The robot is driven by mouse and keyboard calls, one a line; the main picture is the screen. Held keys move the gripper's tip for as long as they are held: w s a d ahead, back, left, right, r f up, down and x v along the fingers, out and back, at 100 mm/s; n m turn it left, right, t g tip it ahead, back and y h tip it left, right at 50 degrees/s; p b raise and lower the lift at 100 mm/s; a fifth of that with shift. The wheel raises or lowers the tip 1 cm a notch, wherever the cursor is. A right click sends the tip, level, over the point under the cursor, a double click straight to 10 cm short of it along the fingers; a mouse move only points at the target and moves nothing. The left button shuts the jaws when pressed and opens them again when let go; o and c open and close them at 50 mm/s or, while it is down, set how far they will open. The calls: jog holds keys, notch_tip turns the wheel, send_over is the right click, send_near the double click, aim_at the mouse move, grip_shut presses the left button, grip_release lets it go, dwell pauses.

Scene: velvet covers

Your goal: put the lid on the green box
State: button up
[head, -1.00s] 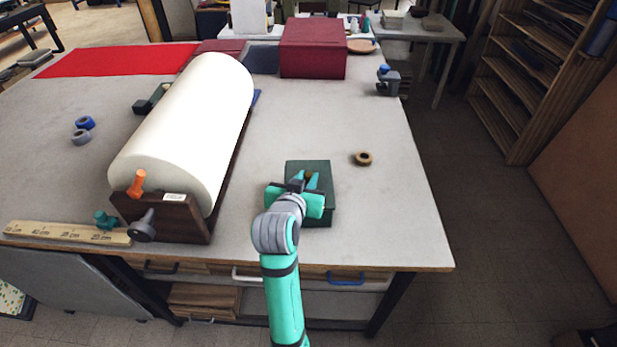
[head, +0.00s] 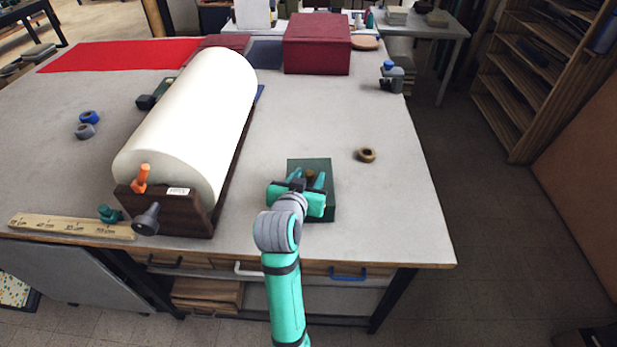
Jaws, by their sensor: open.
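The dark green box (head: 330,205) stands near the front edge of the table, right of the big white roll. A dark green lid (head: 311,163) with a small brown knob (head: 311,174) shows at its top, lying over the box. My gripper (head: 307,180) is over the lid, its teal fingers open on either side of the knob. The gripper and wrist hide the near left part of the box and lid. I cannot tell whether the lid sits fully flush.
The white roll (head: 190,120) on its dark wooden stand is to the left. A brown tape ring (head: 366,155) lies to the right of the box. A dark red box (head: 317,45) stands at the back. The table right of the green box is mostly clear.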

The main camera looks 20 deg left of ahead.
jog(key=a+v, duration=0.1)
jog(key=v, duration=0.9)
jog(key=shift+s+d, duration=0.25)
jog(key=shift+d, duration=0.3)
